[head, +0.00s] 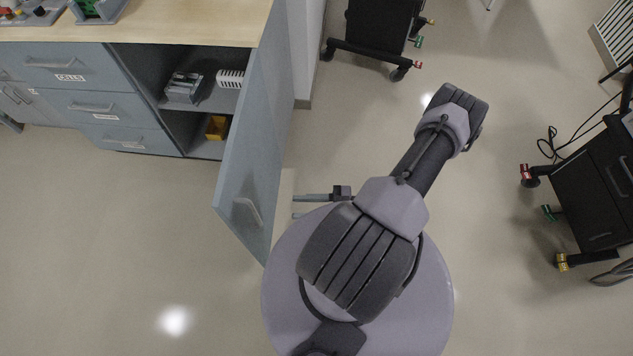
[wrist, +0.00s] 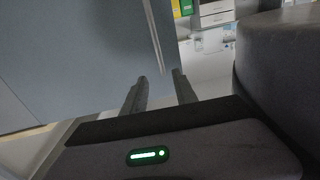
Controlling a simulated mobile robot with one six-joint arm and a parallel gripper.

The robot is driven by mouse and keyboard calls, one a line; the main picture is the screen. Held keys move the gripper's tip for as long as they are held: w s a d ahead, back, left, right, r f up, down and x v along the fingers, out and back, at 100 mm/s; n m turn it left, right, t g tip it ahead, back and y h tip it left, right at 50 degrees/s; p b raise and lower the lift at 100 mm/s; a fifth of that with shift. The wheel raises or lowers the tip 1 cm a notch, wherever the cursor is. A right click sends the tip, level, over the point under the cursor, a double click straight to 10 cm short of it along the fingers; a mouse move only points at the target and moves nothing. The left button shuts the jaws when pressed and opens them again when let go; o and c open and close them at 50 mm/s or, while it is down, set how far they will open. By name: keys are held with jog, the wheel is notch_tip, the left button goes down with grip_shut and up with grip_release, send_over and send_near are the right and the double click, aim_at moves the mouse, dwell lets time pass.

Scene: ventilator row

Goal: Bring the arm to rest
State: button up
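My arm (head: 395,200) reaches up and to the right from my round base and bends back at its elbow. My gripper (head: 295,207) shows partly past the left side of the arm, its fingers pointing left toward the open cabinet door (head: 258,130). In the wrist view my gripper (wrist: 160,77) has its two fingers apart with nothing between them. The door (wrist: 80,60) fills the left of that view, its long handle (wrist: 153,35) just beyond the fingertips. The fingers look apart from the door and handle.
Black wheeled carts stand at the top (head: 375,30) and right (head: 598,185). A cable (head: 553,145) hangs by the right cart. Floor at lower left is clear.

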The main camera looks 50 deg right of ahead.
jog(key=v, duration=0.3)
jog(key=shift+s+d, duration=0.25)
jog(key=shift+s, duration=0.05)
jog(key=w+a+r+n+g+h, duration=0.1)
jog(key=w+r+n+g, duration=0.3)
jog(key=r+n, duration=0.55)
jog(key=w+a+r+n+g+h, duration=0.15)
jog(key=r+n+g, duration=0.4)
jog(key=n, duration=0.75)
jog(key=w+r+n+g+h, duration=0.1)
jog(key=w+r+n+g, duration=0.35)
jog(key=r+n, duration=0.5)
jog(key=s+a+r+n+t+h, duration=0.2)
jog(key=a+r+n, duration=0.5)
jog(key=n, duration=0.7)
jog(key=s+a+r+n+t+h, duration=0.2)
jog(key=a+r+n, duration=0.6)
jog(key=n, duration=0.6)
jog(key=shift+t+h, duration=0.75)
jog(key=shift+t, duration=0.05)
